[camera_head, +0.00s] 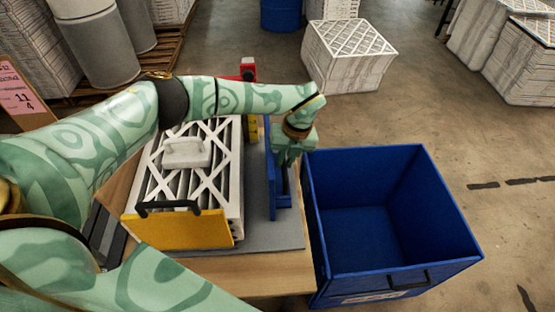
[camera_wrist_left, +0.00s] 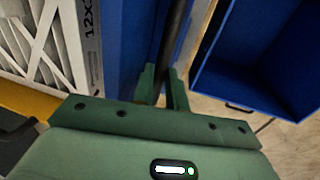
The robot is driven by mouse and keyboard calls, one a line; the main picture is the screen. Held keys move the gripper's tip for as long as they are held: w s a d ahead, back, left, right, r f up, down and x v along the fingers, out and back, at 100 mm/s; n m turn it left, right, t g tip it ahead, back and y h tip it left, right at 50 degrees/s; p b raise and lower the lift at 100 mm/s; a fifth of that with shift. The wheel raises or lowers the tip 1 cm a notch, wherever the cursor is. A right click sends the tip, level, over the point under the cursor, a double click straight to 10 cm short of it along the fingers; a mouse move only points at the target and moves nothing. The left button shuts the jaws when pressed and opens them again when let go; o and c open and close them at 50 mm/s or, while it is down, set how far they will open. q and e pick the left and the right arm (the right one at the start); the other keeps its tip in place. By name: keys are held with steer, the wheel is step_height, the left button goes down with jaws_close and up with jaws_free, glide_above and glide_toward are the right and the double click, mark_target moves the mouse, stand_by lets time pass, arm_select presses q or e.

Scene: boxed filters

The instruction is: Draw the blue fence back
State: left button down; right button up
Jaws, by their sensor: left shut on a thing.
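The blue fence (camera_head: 271,188) stands upright on a grey plate, to the right of a white pleated filter (camera_head: 228,190), with a strip of grey plate between them at the near end. In the left wrist view the blue fence (camera_wrist_left: 128,42) runs beside a dark bar (camera_wrist_left: 175,40). My left gripper (camera_head: 288,180) reaches down on the fence's right side. In the wrist view its fingers (camera_wrist_left: 162,88) are shut on the dark bar. The far part of the fence is partly hidden by my arm. My right gripper is not in view.
A yellow plate (camera_head: 180,231) with a black handle stands at the filter's near end. A white handle block (camera_head: 186,152) sits on the filter. An open, empty blue bin (camera_head: 425,200) stands close at the right of the table. A red device (camera_head: 247,70) is behind.

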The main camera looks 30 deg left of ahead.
arm_select(q)
steer(key=shift+w+d, duration=0.1)
steer(key=c, duration=1.7)
jaws_free()
steer(key=shift+d+r, duration=0.1)
steer(key=shift+w+d, duration=0.1)
steer(key=shift+r, duration=0.45)
step_height(320, 180, up, 15)
steer(key=w+d, duration=0.1)
steer(key=d, duration=0.1)
steer(key=shift+w+d, duration=0.25)
steer(key=shift+w, duration=0.05)
steer(key=shift+f, duration=0.1)
